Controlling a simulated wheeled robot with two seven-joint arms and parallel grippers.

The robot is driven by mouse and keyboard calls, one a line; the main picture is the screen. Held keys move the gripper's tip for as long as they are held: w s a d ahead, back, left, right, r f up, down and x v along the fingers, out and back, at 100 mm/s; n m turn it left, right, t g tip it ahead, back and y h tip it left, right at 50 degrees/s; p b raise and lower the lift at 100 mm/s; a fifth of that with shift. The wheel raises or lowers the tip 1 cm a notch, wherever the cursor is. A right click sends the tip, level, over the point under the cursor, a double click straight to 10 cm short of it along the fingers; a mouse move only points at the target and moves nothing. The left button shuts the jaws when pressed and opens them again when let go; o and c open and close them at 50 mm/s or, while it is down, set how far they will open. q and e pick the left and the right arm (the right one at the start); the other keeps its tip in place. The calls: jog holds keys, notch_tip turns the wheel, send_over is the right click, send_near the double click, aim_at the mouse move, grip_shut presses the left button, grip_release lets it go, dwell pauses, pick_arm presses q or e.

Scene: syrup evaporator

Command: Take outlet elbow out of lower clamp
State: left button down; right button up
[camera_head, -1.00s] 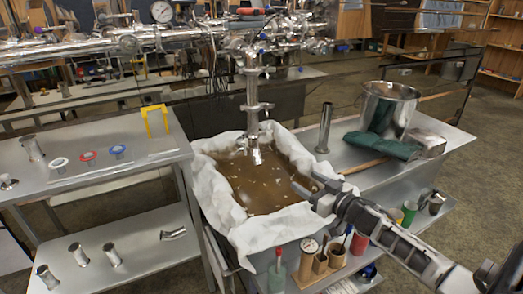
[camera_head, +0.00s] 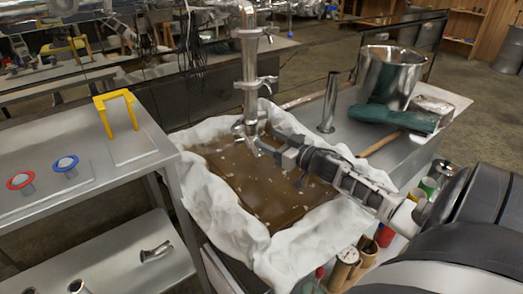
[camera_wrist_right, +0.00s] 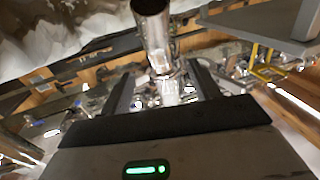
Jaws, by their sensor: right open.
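The outlet elbow (camera_head: 247,127) is shiny metal and hangs at the bottom of the vertical steel pipe (camera_head: 250,62), its end low over the brown liquid. The lower clamp (camera_head: 257,82) is on the pipe above it. My right gripper (camera_head: 270,147) is open at the right of the elbow's lower end, close to it. In the right wrist view, a shiny tube with a dark open end (camera_wrist_right: 157,40) lies in line with the gap between the open fingers (camera_wrist_right: 162,85); contact cannot be told. My left gripper is not in view.
The cloth-lined basin (camera_head: 215,195) of brown liquid lies below. On the right bench stand a steel bucket (camera_head: 387,75), an upright tube (camera_head: 329,100) and green gloves (camera_head: 392,117). The left table (camera_head: 95,150) holds a yellow stand (camera_head: 118,112) and red and blue rings.

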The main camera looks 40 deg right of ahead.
aim_at(256, 136)
jog(key=shift+w+f+b, duration=0.25)
jog(key=shift+f+b, duration=0.25)
jog(key=shift+f, duration=0.4)
jog(key=shift+w, duration=0.3)
jog(key=w+b, duration=0.1)
jog(key=w, duration=0.1)
jog(key=w+b, duration=0.3)
jog(key=w, duration=0.1)
jog(key=shift+w+a, duration=0.2)
jog(key=shift+a, duration=0.1)
jog(key=shift+w+b, duration=0.3)
jog(key=c, duration=1.1)
jog(key=o, duration=0.4)
jog(key=c, duration=0.4)
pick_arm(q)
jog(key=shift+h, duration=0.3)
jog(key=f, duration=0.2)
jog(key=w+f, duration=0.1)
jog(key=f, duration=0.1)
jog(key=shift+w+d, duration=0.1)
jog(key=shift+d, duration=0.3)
pick_arm(e)
jog(key=shift+r, duration=0.25)
